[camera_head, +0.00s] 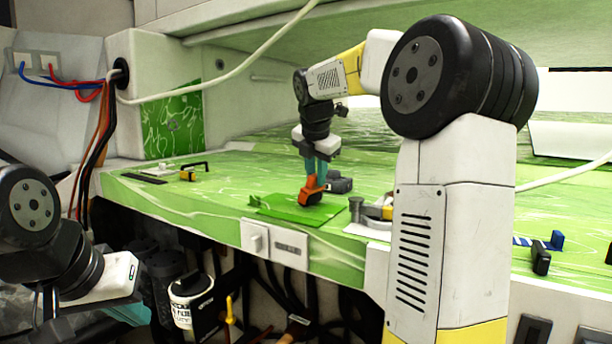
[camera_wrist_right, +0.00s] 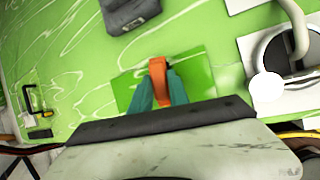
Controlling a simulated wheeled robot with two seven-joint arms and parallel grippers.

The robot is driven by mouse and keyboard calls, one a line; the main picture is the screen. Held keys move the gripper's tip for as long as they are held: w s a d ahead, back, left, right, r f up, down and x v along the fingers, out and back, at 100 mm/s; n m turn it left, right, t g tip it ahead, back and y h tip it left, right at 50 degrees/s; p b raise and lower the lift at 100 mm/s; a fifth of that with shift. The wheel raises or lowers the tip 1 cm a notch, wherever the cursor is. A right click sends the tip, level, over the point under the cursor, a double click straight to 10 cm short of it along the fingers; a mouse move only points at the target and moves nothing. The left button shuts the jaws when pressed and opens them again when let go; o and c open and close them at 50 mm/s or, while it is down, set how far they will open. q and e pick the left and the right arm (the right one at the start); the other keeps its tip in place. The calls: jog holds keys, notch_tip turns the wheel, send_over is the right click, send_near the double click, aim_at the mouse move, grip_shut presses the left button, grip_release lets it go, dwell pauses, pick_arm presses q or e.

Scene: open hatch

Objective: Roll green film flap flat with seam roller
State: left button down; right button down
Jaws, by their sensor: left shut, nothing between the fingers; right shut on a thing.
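The green film flap (camera_head: 327,211) is a darker green sheet on the green-patterned worktop, near its front edge. It also shows in the wrist view (camera_wrist_right: 200,68) around my right fingers. The seam roller (camera_head: 312,189) has an orange handle and a dark lower end. My right gripper (camera_head: 315,170) is shut on its handle from above, and the roller's lower end is at the film; exact contact is hard to tell. In the wrist view the orange roller (camera_wrist_right: 158,77) is between my teal fingers. My left gripper (camera_head: 130,312) is low at the left, below the worktop, shut and empty, partly in shadow.
A dark block (camera_head: 340,184) lies just behind the film. A metal-handled item (camera_head: 374,210) stands right of it. A yellow-and-black tool (camera_head: 188,175) lies at the worktop's left. Cables (camera_head: 88,150) hang at the left; a white canister (camera_head: 190,300) is below the edge.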

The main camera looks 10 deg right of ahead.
jog(key=shift+w+a, duration=2.45)
jog(key=shift+a, duration=0.1)
jog(key=shift+s+a+f, duration=0.15)
jog(key=shift+s+a, duration=0.15)
jog(key=shift+s, duration=0.05)
jog(key=shift+s+d+f, duration=0.1)
jog(key=shift+s+d, duration=1.55)
jog(key=shift+d, duration=0.05)
jog(key=shift+s+d+r, duration=0.15)
jog(key=shift+s+d, duration=0.9)
jog(key=shift+s+d+r, duration=0.15)
jog(key=shift+s+d, duration=0.85)
jog(key=shift+s+d+f, duration=0.1)
jog(key=shift+s+d, duration=1)
jog(key=shift+s+a+f, duration=0.2)
jog(key=shift+s+a, duration=0.1)
jog(key=shift+s, duration=0.15)
jog(key=shift+w+a, duration=1.55)
jog(key=shift+a, duration=0.2)
jog(key=shift+w+a+r, duration=0.15)
jog(key=shift+w+a, duration=0.85)
jog(key=shift+w, duration=0.15)
jog(key=shift+w+a+r, duration=0.15)
jog(key=shift+w+a, duration=0.85)
jog(key=shift+w, duration=0.1)
jog(key=shift+w+a+f, duration=0.1)
jog(key=shift+w+a, duration=1)
jog(key=shift+w, duration=0.05)
notch_tip(320, 180, up, 8)
